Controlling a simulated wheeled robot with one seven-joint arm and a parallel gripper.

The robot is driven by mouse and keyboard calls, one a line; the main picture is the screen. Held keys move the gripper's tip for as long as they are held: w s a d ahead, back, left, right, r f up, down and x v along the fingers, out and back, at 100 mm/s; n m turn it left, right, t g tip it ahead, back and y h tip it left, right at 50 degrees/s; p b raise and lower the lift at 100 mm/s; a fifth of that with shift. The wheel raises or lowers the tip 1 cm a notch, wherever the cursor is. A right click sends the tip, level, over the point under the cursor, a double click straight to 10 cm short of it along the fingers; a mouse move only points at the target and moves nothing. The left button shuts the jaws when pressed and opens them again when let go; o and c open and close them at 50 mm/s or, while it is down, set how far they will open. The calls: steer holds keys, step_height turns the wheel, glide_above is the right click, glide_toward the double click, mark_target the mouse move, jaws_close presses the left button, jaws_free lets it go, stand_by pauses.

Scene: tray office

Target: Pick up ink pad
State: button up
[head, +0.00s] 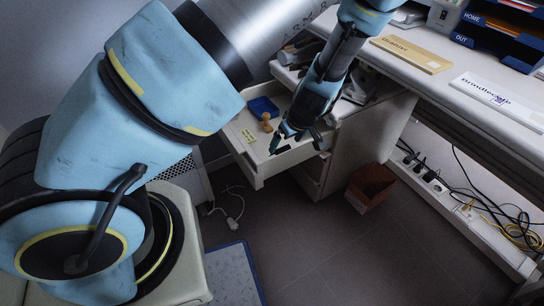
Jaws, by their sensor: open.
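A flat blue item (262,105), which looks like the ink pad, lies in the open drawer (259,177) of the white desk unit, towards the back left. My gripper (297,146) reaches down over the right part of the drawer, fingers apart. It is to the right of and nearer than the blue item, not touching it. A small dark patch (282,150) shows by the left fingertip; I cannot tell whether it is a separate object or part of the finger. My arm hides part of the drawer's back right.
A wooden stamp (266,123) stands close in front of the blue item. Yellow notes (249,136) lie at the drawer's left. The desk top (460,75) overhangs at right. A brown bin (370,187) stands on the floor beside the drawer unit; cables (490,215) lie under the desk.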

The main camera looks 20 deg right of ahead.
steer(key=b+x, duration=0.1)
steer(key=x, duration=0.9)
steer(key=shift+f, duration=0.3)
